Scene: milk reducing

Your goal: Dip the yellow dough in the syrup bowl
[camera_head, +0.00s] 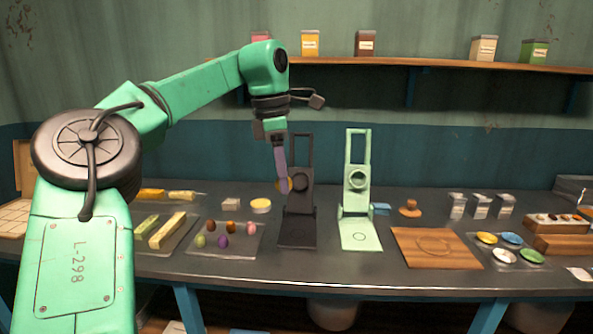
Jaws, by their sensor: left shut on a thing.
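My left gripper (283,187) hangs down from the green arm, in front of the black stand. Its long purple part points down. The small yellow dough (291,184) shows at the lower end, partly hidden by the purple part, and the gripper is shut on it. The dough is above the table, apart from this bowl. My right gripper is not in view.
A black stand (298,215) and a pale green stand (357,200) rise mid-table. A tray (213,252) with several egg-shaped pieces lies in front of the bowl. A wooden board (420,262) and colored dishes (487,238) are right. Yellow sticks (167,230) lie left.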

